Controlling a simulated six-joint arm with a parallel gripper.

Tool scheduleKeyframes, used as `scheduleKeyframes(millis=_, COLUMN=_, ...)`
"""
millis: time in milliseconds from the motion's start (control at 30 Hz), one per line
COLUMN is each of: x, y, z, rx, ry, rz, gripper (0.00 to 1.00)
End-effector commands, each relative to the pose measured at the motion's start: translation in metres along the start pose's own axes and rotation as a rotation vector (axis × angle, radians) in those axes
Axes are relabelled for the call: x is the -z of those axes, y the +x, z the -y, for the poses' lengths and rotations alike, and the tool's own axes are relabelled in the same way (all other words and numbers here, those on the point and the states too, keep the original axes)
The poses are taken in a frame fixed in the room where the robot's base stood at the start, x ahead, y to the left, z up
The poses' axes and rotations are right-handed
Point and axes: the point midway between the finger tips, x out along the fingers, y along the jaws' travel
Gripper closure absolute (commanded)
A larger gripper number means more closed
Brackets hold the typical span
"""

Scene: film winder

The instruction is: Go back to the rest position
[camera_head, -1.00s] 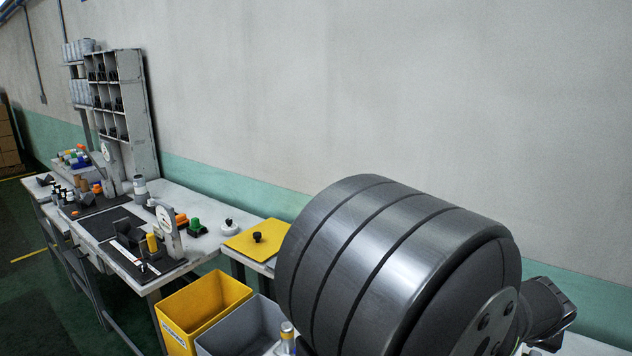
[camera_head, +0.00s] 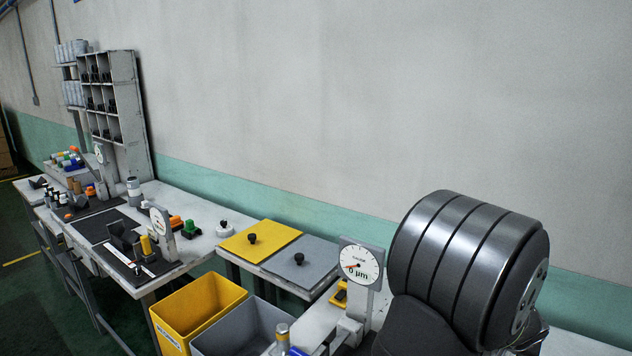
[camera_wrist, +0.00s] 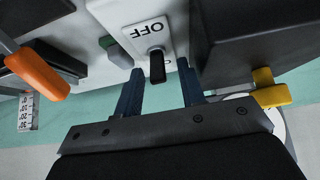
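In the wrist view my gripper (camera_wrist: 160,84) is open, its two blue-grey fingers apart with nothing held between them. Beyond the fingertips is a white plate (camera_wrist: 140,32) marked OFF, with a black toggle switch (camera_wrist: 157,66) lined up with the gap. I cannot tell how far the fingers are from the switch. An orange handle (camera_wrist: 36,74) is at the left and a yellow lever (camera_wrist: 271,91) at the right. In the head view my large dark arm link fills the lower right, and my gripper is hidden.
A gauge (camera_head: 360,264) stands just left of my arm link. Yellow (camera_head: 196,306) and grey (camera_head: 240,330) bins are at lower middle, below yellow (camera_head: 272,241) and grey (camera_head: 318,262) lidded panels. A cluttered workbench (camera_head: 175,262) is at left.

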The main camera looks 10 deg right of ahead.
Motion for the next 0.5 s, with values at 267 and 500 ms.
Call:
scheduleKeyframes(millis=267, x=0.000, y=0.000, z=0.000, rx=0.000, ry=0.000, rz=0.000, gripper=0.64)
scheduleKeyframes(millis=500, x=0.001, y=-0.017, z=0.000, rx=-0.002, ry=-0.001, rz=-0.003, gripper=0.64)
